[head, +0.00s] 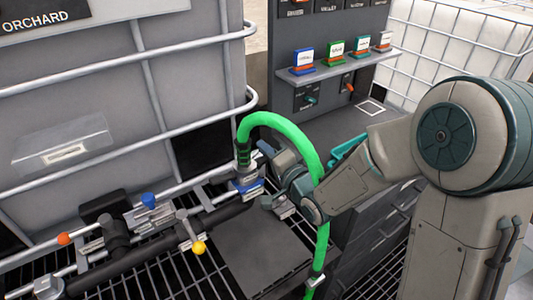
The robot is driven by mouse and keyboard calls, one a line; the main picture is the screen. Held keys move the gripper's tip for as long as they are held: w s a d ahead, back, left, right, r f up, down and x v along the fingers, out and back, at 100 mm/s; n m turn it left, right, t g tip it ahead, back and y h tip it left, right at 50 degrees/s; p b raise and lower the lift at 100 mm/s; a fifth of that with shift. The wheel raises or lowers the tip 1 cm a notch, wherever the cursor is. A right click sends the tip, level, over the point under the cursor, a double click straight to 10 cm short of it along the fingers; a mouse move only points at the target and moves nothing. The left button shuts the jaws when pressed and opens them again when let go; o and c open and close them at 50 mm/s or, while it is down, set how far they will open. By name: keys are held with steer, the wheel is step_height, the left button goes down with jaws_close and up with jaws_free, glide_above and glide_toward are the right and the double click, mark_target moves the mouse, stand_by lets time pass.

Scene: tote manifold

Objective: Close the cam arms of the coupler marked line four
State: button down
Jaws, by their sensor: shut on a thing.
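A coupler (242,168) with a grey metal body sits at the end of a thick green hose (283,120), above a blue-collared fitting with a small white tag on the dark pipe manifold. The tag is too small to read, so I cannot confirm the line four mark. My gripper (262,162) reaches in from the right and is shut on the coupler's right side. The fingertips and the part between them are mostly hidden by the gripper body and hose. I cannot make out the cam arms or their positions.
The black manifold pipe (165,250) carries a yellow-knobbed lever (198,247), a blue-capped fitting (149,200) and an orange knob (64,239). A caged grey tote (80,90) stands close behind. A shelf (340,66) with coloured tagged blocks stands behind.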

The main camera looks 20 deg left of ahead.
steer(key=r+n+b, duration=0.1)
steer(key=n+b, duration=0.2)
steer(key=s+a+n+b, duration=0.1)
steer(key=n+b, duration=0.3)
steer(key=s+r+n+b, duration=0.1)
steer(key=n+b, duration=0.2)
steer(key=n, duration=0.1)
steer(key=shift+a+r+b, duration=0.35)
stand_by(0.4)
steer(key=c, duration=1.5)
jaws_free()
steer(key=shift+r, duration=0.1)
